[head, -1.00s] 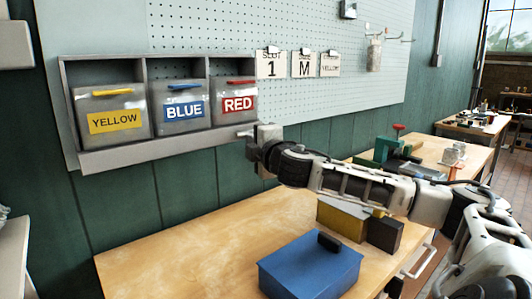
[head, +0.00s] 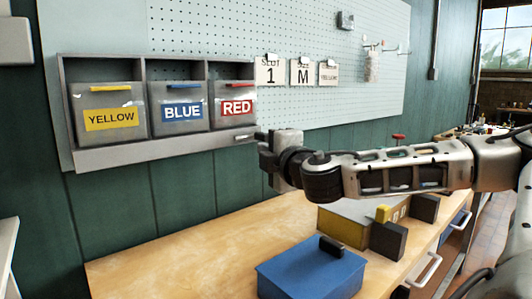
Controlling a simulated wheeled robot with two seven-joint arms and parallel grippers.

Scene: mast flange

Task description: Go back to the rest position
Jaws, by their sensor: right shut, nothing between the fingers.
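My right arm reaches in from the right in the head view. Its gripper (head: 262,139) is shut and empty, just right of the lower right corner of the wall bin rack (head: 160,151). I cannot tell whether it touches the rack. The rack holds a yellow-labelled bin (head: 110,103), a blue-labelled bin (head: 178,97) and a red-labelled bin (head: 232,92), side by side. My left gripper is not in view.
The wooden workbench (head: 180,250) below is bare at left. A blue box (head: 310,272) with a black handle stands at its front, and a yellow-sided box (head: 342,228) stands under my arm. Cards (head: 301,72) hang on the pegboard (head: 250,30).

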